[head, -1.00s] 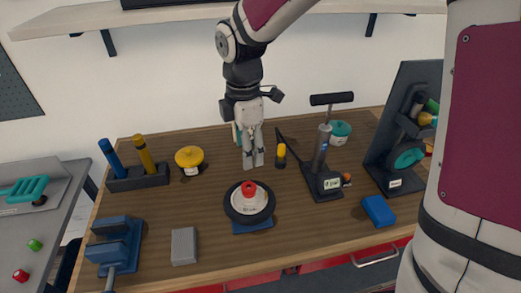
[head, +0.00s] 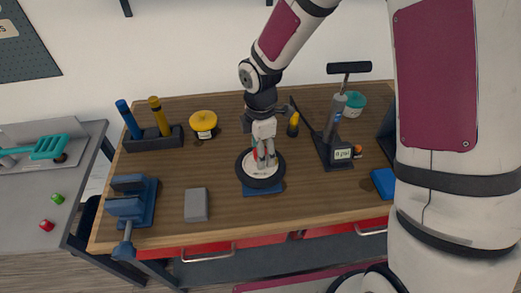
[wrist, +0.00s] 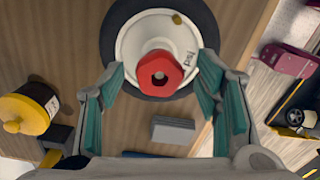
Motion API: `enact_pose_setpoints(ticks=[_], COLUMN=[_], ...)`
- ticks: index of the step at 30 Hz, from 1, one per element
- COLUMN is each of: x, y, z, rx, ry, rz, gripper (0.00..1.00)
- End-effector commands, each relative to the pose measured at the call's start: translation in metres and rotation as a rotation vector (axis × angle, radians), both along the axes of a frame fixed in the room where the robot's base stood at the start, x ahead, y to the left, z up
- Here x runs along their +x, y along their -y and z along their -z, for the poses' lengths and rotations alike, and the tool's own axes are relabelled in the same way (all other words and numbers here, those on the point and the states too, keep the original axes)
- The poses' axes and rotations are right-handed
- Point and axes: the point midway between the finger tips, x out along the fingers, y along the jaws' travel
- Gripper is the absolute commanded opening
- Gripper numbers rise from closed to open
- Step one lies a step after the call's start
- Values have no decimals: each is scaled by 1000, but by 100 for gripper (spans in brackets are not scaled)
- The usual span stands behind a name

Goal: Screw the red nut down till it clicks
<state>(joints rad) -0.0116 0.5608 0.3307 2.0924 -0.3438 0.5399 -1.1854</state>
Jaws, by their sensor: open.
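The red nut (head: 256,154) sits on the white hub of a wheel with a black tyre (head: 246,179), which lies flat on a blue base (head: 263,188) on the bench. In the wrist view the nut (wrist: 160,74) is six-sided with a dark hole in its middle, near the centre of the white hub (wrist: 130,45). My gripper (head: 266,160) points down over the hub and partly hides the nut in the head view. In the wrist view its teal-padded fingers (wrist: 160,70) are spread, one on each side of the nut, with gaps between pads and nut.
A hand pump (head: 335,130) stands right of the wheel, with a small yellow-topped bottle (head: 293,124) near my gripper. A yellow-lidded pot (head: 203,123) is behind left, a grey block (head: 196,204) in front left and a blue vise (head: 131,203) further left. Bare wood lies between them.

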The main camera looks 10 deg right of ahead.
Motion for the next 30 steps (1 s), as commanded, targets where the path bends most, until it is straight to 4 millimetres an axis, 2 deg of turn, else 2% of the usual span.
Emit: enact_pose_setpoints(ticks=[10,11,17,23,30], x=[0,0,0,0,-1], y=[0,0,0,0,-1], z=[4,4,4,4,3], rx=[0,0,0,0,-1], ry=[1,1,0,0,1], rz=[0,0,0,35,387], gripper=[58,53,8,6,6])
